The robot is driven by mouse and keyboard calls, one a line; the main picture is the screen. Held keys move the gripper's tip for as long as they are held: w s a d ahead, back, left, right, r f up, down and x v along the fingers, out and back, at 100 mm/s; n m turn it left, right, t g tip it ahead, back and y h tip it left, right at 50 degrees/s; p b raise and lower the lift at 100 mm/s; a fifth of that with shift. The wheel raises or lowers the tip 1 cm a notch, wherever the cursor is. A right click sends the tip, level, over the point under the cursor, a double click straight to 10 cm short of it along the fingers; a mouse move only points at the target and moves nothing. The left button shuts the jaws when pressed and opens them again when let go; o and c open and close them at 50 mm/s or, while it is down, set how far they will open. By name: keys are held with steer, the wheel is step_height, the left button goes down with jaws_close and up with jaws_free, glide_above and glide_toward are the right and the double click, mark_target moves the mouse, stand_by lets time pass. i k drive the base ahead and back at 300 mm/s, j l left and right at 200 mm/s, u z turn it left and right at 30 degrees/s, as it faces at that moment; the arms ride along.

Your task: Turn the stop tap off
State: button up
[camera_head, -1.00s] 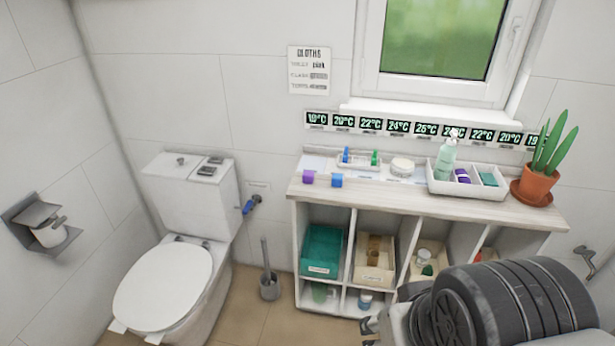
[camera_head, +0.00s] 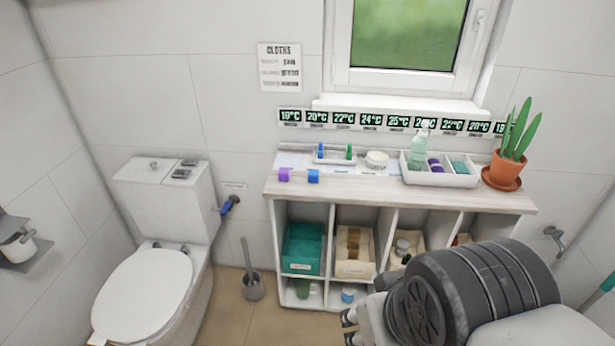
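The stop tap (camera_head: 230,203) is a small fitting with a blue handle on the wall, just right of the toilet cistern and left of the shelf unit. Its handle looks slanted; its exact setting is too small to tell. My gripper (camera_head: 347,328) shows only in part at the bottom, in front of the shelf unit, below and to the right of the tap and well apart from it. My dark arm hides most of the gripper, and its opening cannot be made out.
The toilet (camera_head: 150,290) stands at the left, with a brush in its holder (camera_head: 253,287) on the floor beside it. The shelf unit (camera_head: 400,187) carries a bottle (camera_head: 418,150), a white tray (camera_head: 440,181) and a potted plant (camera_head: 507,168). Floor shows between toilet and shelf.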

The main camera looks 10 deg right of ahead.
mark_target(227, 205)
steer(key=i+j+u, duration=0.3)
steer(key=i, duration=0.6)
steer(key=i+l+u, duration=0.1)
steer(key=i+u, duration=0.25)
steer(key=i, duration=1.05)
